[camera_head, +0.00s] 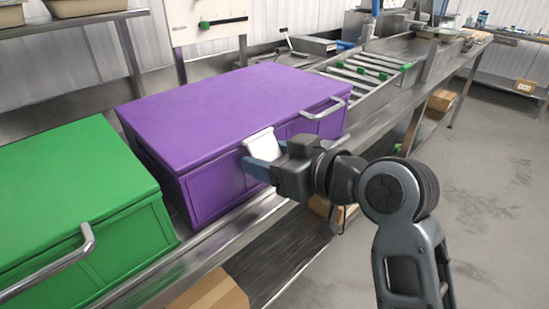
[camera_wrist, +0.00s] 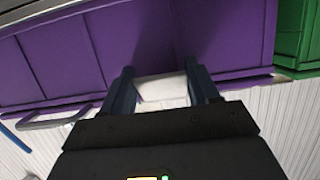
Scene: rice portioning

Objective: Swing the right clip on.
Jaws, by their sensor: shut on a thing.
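The purple box (camera_head: 230,105) stands on the metal counter with its purple lid lying on top. A white clip (camera_head: 260,142) is on its front side at the lid's edge, left of the box's metal handle (camera_head: 324,109). My gripper (camera_head: 258,160) is at this clip, its fingers shut on it. In the wrist view, the two dark fingers of my gripper (camera_wrist: 160,84) stand on either side of the white clip (camera_wrist: 163,90), against the purple box (camera_wrist: 50,60). The fingers partly hide the clip, and I cannot tell whether it is latched over the lid.
A green box (camera_head: 70,205) with a metal handle stands to the left. A roller conveyor (camera_head: 365,70) lies beyond the purple box. Cardboard boxes (camera_head: 210,295) sit below the counter. The floor on the right (camera_head: 490,190) is clear.

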